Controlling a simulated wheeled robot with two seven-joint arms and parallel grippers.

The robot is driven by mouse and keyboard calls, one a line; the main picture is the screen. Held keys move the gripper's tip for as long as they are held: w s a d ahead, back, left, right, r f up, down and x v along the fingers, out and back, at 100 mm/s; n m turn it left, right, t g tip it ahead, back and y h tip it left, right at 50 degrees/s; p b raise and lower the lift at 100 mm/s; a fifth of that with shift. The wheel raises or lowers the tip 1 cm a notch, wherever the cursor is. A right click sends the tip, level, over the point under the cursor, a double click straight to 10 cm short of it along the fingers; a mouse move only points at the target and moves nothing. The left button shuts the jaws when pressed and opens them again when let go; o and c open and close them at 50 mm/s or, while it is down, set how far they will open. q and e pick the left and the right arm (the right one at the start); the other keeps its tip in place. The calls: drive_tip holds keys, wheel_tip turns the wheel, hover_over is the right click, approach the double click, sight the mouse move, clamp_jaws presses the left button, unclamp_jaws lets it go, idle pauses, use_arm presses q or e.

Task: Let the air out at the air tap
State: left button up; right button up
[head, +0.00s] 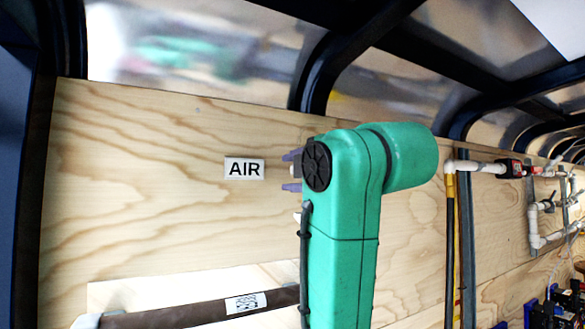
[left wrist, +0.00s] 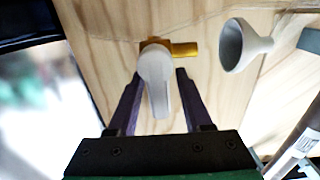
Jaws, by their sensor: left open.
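The air tap (left wrist: 184,49) shows in the left wrist view as a brass body on the plywood wall. Its pale grey lever handle (left wrist: 156,70) points down in that picture, towards my gripper. My left gripper (left wrist: 158,82) is open, with one dark purple finger on each side of the handle and a gap visible on both sides. In the head view the left gripper (head: 287,172) is mostly hidden behind my green arm, just right of the "AIR" label (head: 244,168). The tap is largely hidden there. My right gripper is not in view.
A pale funnel-shaped fitting (left wrist: 243,45) sits right of the tap in the left wrist view. A brown pipe (head: 190,314) with a coded label runs low along the plywood wall (head: 140,190). White pipes with red valves (head: 511,168) are farther right.

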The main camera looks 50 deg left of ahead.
use_arm(q)
clamp_jaws()
drive_tip(key=n+b, duration=0.1)
drive_tip(key=f+n, duration=0.1)
drive_tip(key=shift+n+b, duration=0.35)
drive_tip(key=shift+n, duration=0.05)
unclamp_jaws()
